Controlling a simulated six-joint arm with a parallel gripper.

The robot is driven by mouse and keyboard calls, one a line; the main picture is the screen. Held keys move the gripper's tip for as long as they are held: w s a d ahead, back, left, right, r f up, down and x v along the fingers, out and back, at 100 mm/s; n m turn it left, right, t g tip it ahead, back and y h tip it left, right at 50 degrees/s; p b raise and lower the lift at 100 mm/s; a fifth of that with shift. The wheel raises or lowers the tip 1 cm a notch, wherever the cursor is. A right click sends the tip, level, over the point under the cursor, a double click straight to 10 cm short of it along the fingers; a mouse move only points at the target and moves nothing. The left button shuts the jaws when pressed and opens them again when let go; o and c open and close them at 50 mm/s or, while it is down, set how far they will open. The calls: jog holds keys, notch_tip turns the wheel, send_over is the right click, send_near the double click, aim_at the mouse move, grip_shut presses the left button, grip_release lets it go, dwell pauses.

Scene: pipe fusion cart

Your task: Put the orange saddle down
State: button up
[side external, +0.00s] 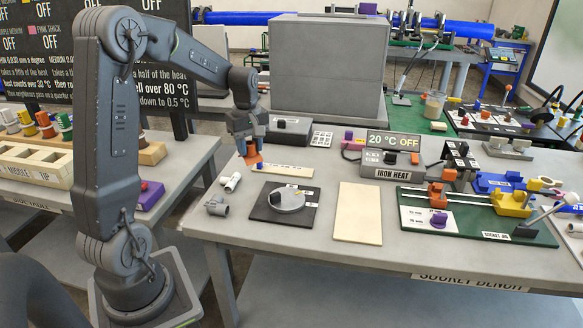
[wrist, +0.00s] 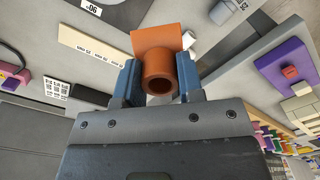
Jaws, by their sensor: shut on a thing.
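The orange saddle (wrist: 159,72) is a short ring-shaped socket on a flat, squarish base. In the wrist view it sits between the two blue-grey fingers of my gripper (wrist: 163,82), which is shut on it. The ring's open end faces the camera. In the side view the saddle (side external: 253,160) hangs under my gripper (side external: 248,150), above the left back part of the grey bench (side external: 330,258). A gap to the bench top cannot be judged exactly.
A cream strip (side external: 282,170) with small marks lies just right of the saddle. A white pipe piece (side external: 232,183) and a grey fitting (side external: 217,206) lie near the bench's left edge. A black plate with a grey disc (side external: 286,201) and a bare cream board (side external: 358,213) lie in front.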

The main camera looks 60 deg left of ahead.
jog(key=w+d+m, duration=0.3)
jog(key=w+m, duration=0.1)
jog(key=w, duration=0.3)
jog(key=m, duration=0.5)
send_over(359, 209)
jog(key=f, duration=0.7)
jog(key=shift+s+a+f, duration=0.25)
jog(key=shift+a+f, duration=0.05)
jog(key=shift+a, duration=0.05)
jog(key=shift+w+d+f, duration=0.25)
jog(key=shift+d+f, duration=0.05)
jog(key=shift+d, duration=0.05)
jog(key=shift+f, duration=1.95)
jog(key=shift+f, duration=0.1)
jog(key=o, duration=0.9)
